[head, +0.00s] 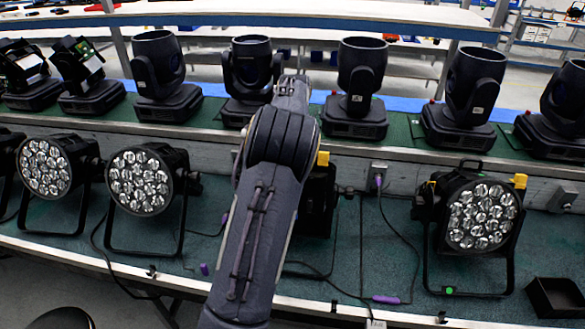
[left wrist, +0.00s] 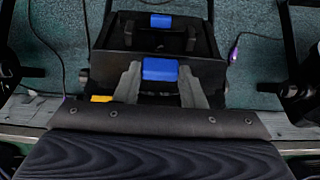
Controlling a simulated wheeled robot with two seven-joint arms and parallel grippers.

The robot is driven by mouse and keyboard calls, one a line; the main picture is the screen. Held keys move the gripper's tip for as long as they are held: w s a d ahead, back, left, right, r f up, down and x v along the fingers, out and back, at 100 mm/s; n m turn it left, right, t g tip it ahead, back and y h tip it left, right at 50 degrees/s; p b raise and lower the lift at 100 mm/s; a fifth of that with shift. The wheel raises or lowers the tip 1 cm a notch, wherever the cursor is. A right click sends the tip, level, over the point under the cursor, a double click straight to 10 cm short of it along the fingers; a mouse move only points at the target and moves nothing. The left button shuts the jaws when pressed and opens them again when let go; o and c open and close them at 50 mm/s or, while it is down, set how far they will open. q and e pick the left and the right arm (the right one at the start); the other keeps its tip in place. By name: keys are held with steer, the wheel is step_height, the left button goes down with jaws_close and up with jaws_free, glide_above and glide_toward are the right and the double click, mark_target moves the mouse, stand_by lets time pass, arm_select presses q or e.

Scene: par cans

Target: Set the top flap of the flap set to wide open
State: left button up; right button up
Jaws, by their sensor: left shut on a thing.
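The flap set (left wrist: 112,35) is a black frame in the left wrist view, with one blue tab (left wrist: 160,22) at its far edge and a second blue tab (left wrist: 160,69) nearer the camera. My left gripper (left wrist: 160,78) has its two grey fingers shut on this nearer tab, which seems to belong to the top flap. The flap's angle is hard to judge. In the head view the lamp with the flap set (head: 318,203) is mostly hidden behind my left arm, with a yellow piece (head: 322,158) showing. My left fingers are hidden there. My right gripper is not in view.
Round par cans stand at left (head: 140,181) and right (head: 482,214) of the arm. Moving-head lamps (head: 362,75) line the raised shelf behind. A black tray (head: 556,297) lies at front right. A purple-plugged cable (head: 386,299) lies on the green bench.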

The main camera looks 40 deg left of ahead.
arm_select(q)
steer(key=shift+w+a+r+g+h, duration=0.1)
steer(key=shift+w+a+g+h, duration=0.25)
steer(key=shift+g, duration=0.35)
steer(key=shift+w+a+r+g+h, duration=0.1)
steer(key=shift+w+g+h, duration=0.35)
steer(key=shift+g, duration=0.25)
steer(key=o, duration=1)
steer(key=shift+w+r, duration=0.1)
steer(key=shift+d, duration=0.1)
